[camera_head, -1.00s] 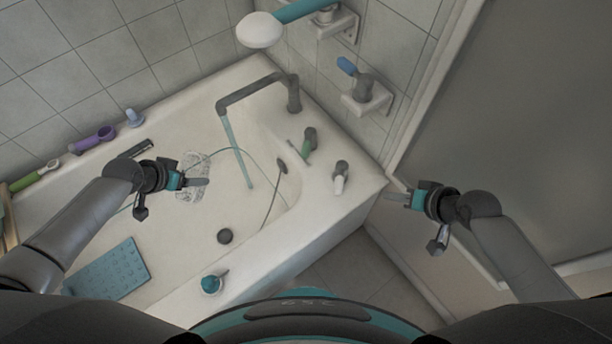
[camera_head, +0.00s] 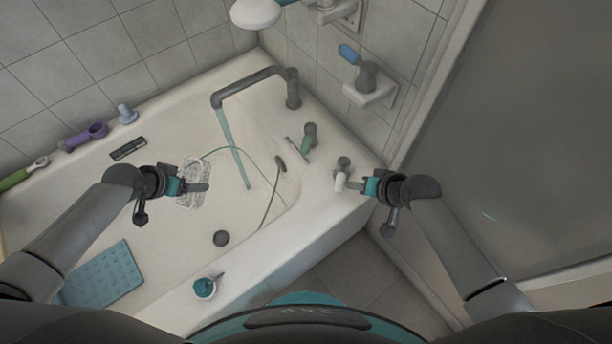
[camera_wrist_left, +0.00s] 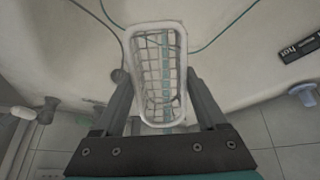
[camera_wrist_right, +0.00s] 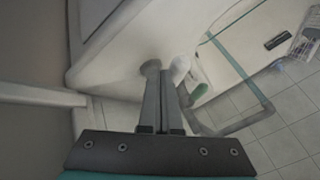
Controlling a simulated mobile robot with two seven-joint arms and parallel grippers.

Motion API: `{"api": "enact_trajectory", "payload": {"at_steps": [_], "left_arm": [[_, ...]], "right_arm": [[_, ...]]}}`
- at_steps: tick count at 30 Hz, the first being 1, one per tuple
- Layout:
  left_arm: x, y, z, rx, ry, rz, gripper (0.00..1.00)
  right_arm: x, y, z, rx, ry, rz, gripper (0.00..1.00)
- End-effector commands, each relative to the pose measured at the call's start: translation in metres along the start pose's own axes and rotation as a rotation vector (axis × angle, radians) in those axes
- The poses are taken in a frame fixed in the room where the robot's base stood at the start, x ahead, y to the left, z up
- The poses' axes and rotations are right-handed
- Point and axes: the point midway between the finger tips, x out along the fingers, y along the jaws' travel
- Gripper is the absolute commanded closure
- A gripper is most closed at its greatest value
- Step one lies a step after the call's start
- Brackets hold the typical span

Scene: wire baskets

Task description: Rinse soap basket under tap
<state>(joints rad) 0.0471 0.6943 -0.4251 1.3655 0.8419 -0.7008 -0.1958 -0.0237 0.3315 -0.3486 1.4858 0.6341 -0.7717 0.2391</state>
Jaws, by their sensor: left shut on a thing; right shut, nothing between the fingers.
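My left gripper (camera_head: 198,187) is shut on the white wire soap basket (camera_head: 191,170) and holds it over the bathtub. The basket's mesh also shows between the fingers in the left wrist view (camera_wrist_left: 150,80). The grey tap spout (camera_head: 250,88) stands to its right, with a thin blue water stream (camera_head: 234,148) falling into the tub, right of the basket in the head view. A bluish strip shows behind the mesh in the left wrist view. My right gripper (camera_head: 352,184) is shut and empty, close beside the white-handled valve (camera_head: 341,178); contact is unclear.
A green-handled valve (camera_head: 309,136) stands left of the white one. A blue-handled valve (camera_head: 348,54) is on the wall. A black bar (camera_head: 128,148), drain plug (camera_head: 221,238), blue mat (camera_head: 105,275) and teal-filled cup (camera_head: 204,288) lie around the tub. A glass panel is right.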

Motion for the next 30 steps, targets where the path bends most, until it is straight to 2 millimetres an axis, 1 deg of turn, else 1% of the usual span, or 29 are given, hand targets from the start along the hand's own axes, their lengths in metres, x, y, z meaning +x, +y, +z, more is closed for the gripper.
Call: {"api": "enact_trajectory", "payload": {"at_steps": [10,14,22,30], "left_arm": [[-0.001,0.000,-0.001,0.000,0.001,0.000,0.84],[-0.004,0.000,-0.003,0.000,0.001,0.000,0.84],[-0.021,0.001,-0.012,0.000,0.001,0.000,0.84],[-0.051,0.002,-0.028,0.000,0.001,0.000,0.84]], "right_arm": [[0.000,-0.001,0.000,0.001,0.000,0.001,1.00],[-0.001,-0.002,0.001,0.014,0.004,0.006,1.00],[0.000,-0.010,0.003,0.075,0.036,0.037,1.00],[0.003,-0.025,0.007,0.217,0.108,0.108,1.00]]}}
